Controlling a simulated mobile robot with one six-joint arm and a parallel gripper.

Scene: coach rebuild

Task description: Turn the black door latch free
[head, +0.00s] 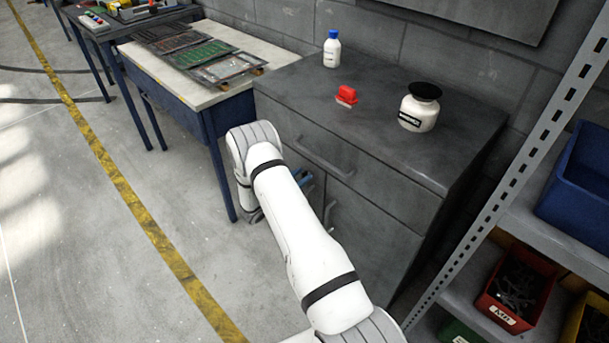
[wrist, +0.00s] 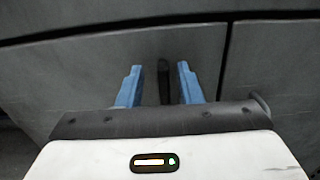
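The black door latch (wrist: 164,78) is a dark upright bar on the grey cabinet door (wrist: 85,70) in the wrist view. My gripper (wrist: 160,85) has two blue fingers, one on each side of the latch, with a visible gap to it on both sides. The fingers are open and hold nothing. How deep they reach around the latch I cannot tell. In the head view my white arm hides the latch, and only a bit of the blue gripper (head: 305,181) shows beside the front of the grey cabinet (head: 385,180).
A drawer handle (head: 322,158) sticks out above the doors. A white bottle (head: 332,52), a red brush-like item (head: 346,96) and a white jar (head: 419,110) stand on top. A workbench (head: 190,95) is left, a shelf rack (head: 520,165) right. Floor left is clear.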

